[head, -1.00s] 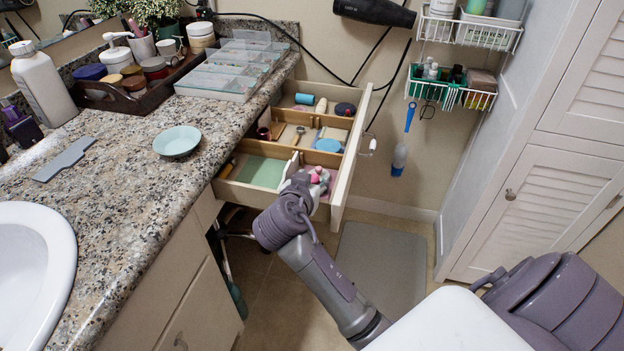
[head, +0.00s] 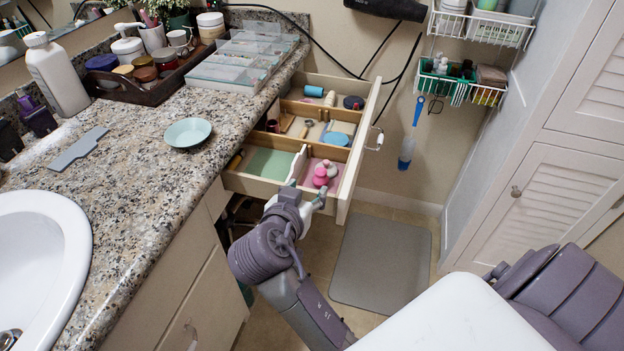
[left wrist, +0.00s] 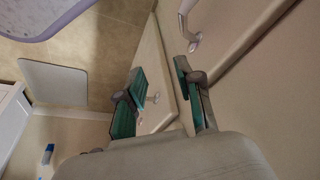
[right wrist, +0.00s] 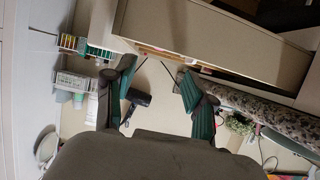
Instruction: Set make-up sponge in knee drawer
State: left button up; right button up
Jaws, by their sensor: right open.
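The knee drawer (head: 345,190) is pulled open under the counter and split into compartments. A pink make-up sponge (head: 320,181) lies in its near right compartment, touching or close beside another pink item (head: 327,166); I cannot tell their exact contact. My right gripper (head: 306,194) is at the drawer's near wall, just short of the sponge, with nothing between its fingers. In the right wrist view its fingers (right wrist: 158,95) are spread, with the drawer above them. My left gripper (left wrist: 165,95) is open and empty in the left wrist view, near a pale panel with handles; the head view does not show it.
Other drawer compartments hold a blue roll (head: 313,91), a blue round item (head: 334,139) and a green liner (head: 270,163). A teal dish (head: 187,132) and a grey flat piece (head: 78,149) lie on the counter. A grey mat (head: 382,262) lies on the floor.

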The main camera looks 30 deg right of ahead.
jog(key=s+a+f+n+g+y, duration=0.2)
jog(key=s+f+n+y, duration=0.3)
jog(key=s+f, duration=0.3)
jog(key=s+a+f+n+g+y, duration=0.2)
jog(key=s+f+n+y, duration=0.3)
jog(key=s+f, duration=0.3)
jog(key=s+n+g, duration=0.1)
jog(key=s, duration=0.2)
jog(key=shift+s+f+n+y, duration=0.3)
jog(key=shift+n, duration=0.1)
